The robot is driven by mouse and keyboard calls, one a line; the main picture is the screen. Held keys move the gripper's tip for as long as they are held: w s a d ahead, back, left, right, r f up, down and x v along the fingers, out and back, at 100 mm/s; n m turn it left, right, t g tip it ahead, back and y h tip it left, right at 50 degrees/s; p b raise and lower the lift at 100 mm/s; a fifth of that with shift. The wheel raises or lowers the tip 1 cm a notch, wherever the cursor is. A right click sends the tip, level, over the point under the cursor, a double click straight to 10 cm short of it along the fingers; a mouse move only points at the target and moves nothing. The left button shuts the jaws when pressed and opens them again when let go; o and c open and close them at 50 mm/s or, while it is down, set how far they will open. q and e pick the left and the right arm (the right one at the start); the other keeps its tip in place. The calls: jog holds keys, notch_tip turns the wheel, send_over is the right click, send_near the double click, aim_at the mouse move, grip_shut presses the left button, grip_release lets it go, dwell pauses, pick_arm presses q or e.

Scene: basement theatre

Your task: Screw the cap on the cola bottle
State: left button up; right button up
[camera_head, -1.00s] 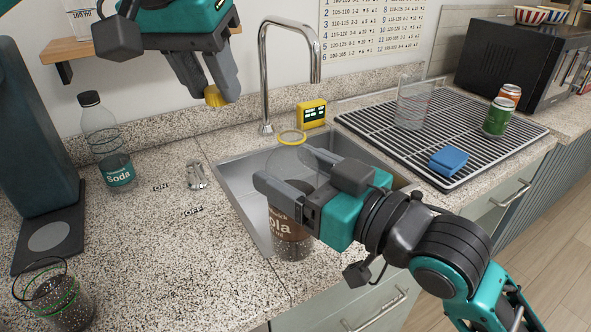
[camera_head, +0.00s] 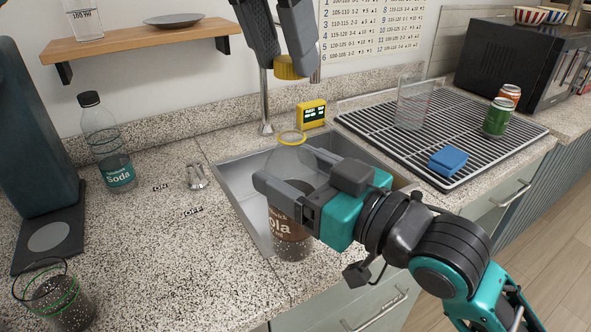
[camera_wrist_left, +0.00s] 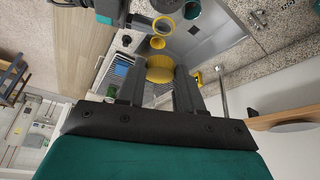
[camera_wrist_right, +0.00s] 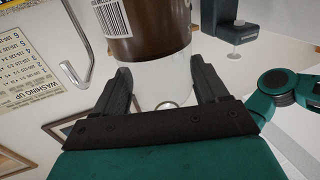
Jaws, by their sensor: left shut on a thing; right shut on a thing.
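The cola bottle (camera_head: 287,230) is upright at the sink's front left edge, with a brown label, a clear upper part and a yellow ring at its neck. My right gripper (camera_head: 293,178) is shut around its clear upper part. The bottle also shows in the right wrist view (camera_wrist_right: 150,42) between the fingers. The yellow cap (camera_head: 289,70) is in my left gripper (camera_head: 286,58), which is shut on it, above the bottle mouth and apart from it. The cap also shows in the left wrist view (camera_wrist_left: 160,70) between the fingertips. The mouth is uncovered.
The sink (camera_head: 240,175) and its tap (camera_head: 266,100) are behind the bottle. A drying rack (camera_head: 375,130) with a glass, cans and a blue sponge is at right. A soda bottle (camera_head: 108,150) stands at left, under a shelf (camera_head: 140,45). The counter between is mostly clear.

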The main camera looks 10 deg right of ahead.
aim_at(290, 124)
pick_arm(q)
jog(key=shift+f, duration=1.8)
jog(key=shift+f, duration=0.9)
jog(key=shift+f, duration=0.5)
jog(key=m, duration=0.2)
jog(key=m+g, duration=0.1)
jog(key=m, duration=0.1)
jog(key=m+g+h, duration=0.1)
jog(key=m, duration=0.1)
jog(key=shift+w+a+m, duration=0.2)
jog(key=shift+w+m, duration=0.1)
jog(key=shift+w, duration=0.05)
jog(key=o, duration=1)
